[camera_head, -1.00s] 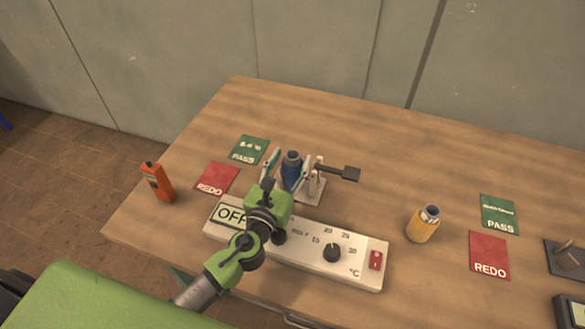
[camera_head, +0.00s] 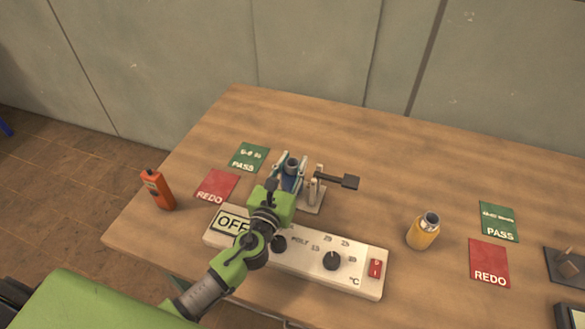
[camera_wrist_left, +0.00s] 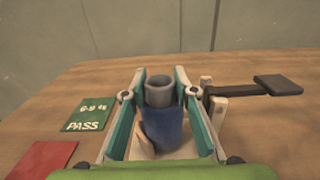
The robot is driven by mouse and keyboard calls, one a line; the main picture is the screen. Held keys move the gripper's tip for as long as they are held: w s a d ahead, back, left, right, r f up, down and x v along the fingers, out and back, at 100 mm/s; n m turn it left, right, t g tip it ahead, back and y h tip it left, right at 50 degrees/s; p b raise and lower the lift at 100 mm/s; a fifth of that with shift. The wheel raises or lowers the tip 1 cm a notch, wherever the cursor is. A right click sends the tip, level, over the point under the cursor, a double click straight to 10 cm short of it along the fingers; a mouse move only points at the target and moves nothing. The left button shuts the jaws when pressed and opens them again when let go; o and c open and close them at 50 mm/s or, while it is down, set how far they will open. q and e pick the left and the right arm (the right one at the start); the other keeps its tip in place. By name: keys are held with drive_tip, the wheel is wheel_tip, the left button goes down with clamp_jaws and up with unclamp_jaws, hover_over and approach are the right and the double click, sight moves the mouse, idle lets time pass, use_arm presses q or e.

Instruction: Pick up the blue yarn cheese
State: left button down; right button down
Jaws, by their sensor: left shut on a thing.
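The blue yarn cheese (camera_head: 288,180) is a dark blue cylinder with a grey tube top. It is upright above or at the small holder (camera_head: 312,197) in the middle of the table. My left gripper (camera_head: 289,172) is shut on it, one finger on each side. In the left wrist view the blue yarn cheese (camera_wrist_left: 162,128) shows between the two fingers of my left gripper (camera_wrist_left: 160,100). Whether its base still touches the holder is hidden. My right gripper is not in view.
A white control box (camera_head: 310,265) with knobs lies in front. An orange device (camera_head: 158,190) stands at left. Green PASS (camera_head: 249,157) and red REDO (camera_head: 216,186) cards lie at left, with another pair at right. A yellow yarn cheese (camera_head: 423,232) stands at right. A dark paddle (camera_head: 338,181) extends from the holder.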

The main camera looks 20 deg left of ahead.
use_arm(q)
drive_tip(key=shift+r, duration=0.5)
drive_tip(key=s+a+r+p, duration=0.1)
drive_tip(key=s+a+r, duration=0.1)
drive_tip(key=s+r, duration=1)
drive_tip(key=shift+s+p, duration=0.35)
drive_tip(key=shift+s, duration=0.6)
drive_tip(key=shift+d, duration=0.1)
